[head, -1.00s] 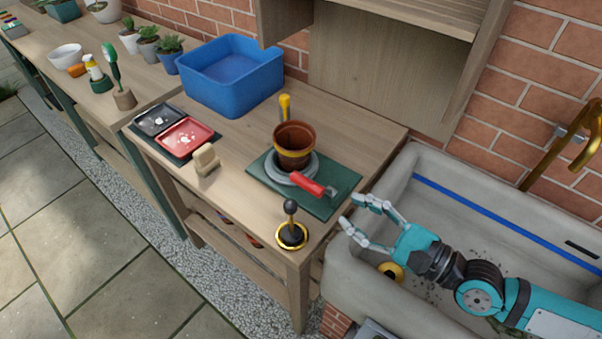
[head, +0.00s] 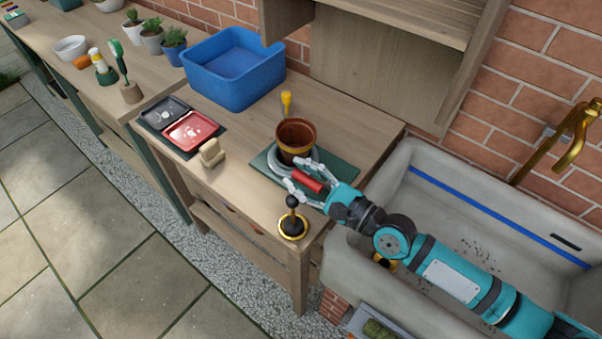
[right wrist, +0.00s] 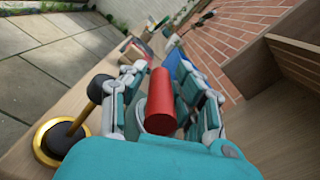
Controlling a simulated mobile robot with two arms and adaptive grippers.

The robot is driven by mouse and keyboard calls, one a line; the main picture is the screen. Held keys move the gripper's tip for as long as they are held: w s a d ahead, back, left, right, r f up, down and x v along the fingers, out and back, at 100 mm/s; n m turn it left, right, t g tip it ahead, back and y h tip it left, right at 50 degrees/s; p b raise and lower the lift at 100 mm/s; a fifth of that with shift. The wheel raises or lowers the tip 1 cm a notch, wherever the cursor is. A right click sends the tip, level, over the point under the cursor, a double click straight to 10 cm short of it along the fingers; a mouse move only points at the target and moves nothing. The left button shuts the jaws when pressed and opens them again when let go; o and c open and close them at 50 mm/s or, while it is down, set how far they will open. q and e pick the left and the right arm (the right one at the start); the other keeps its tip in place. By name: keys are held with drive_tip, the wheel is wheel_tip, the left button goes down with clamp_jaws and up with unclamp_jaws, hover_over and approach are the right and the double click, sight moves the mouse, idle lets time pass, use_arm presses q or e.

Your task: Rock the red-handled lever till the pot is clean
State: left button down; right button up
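The red-handled lever (head: 308,180) sticks out from a grey round base on a dark green mat (head: 341,168). A brown pot with a yellow band (head: 296,140) stands upright on that base. My right gripper (head: 293,178) is open around the red handle, one finger on each side. In the right wrist view the red handle (right wrist: 160,102) stands between the fingers, with a gap showing at least on the left. The pot is hidden there behind the handle. My left gripper is not in view.
A black-knobbed lever on a gold ring (head: 292,222) stands close by my right gripper. A stone sink (head: 410,180) lies to the right. A blue bin (head: 235,75), a tan block (head: 211,152) and a red tray (head: 191,130) stand further left.

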clamp_jaws()
drive_tip(key=shift+w, duration=0.1)
idle(0.3)
drive_tip(key=shift+w+d+r+m, duration=0.3)
drive_tip(key=shift+m, duration=0.1)
drive_tip(key=w+d+f+m, duration=0.1)
drive_tip(key=w+d+m, duration=1)
drive_tip(key=w+m, duration=0.2)
drive_tip(key=shift+w+d+f, duration=0.15)
drive_tip(key=shift+w+d, duration=0.05)
drive_tip(key=shift+w, duration=1.05)
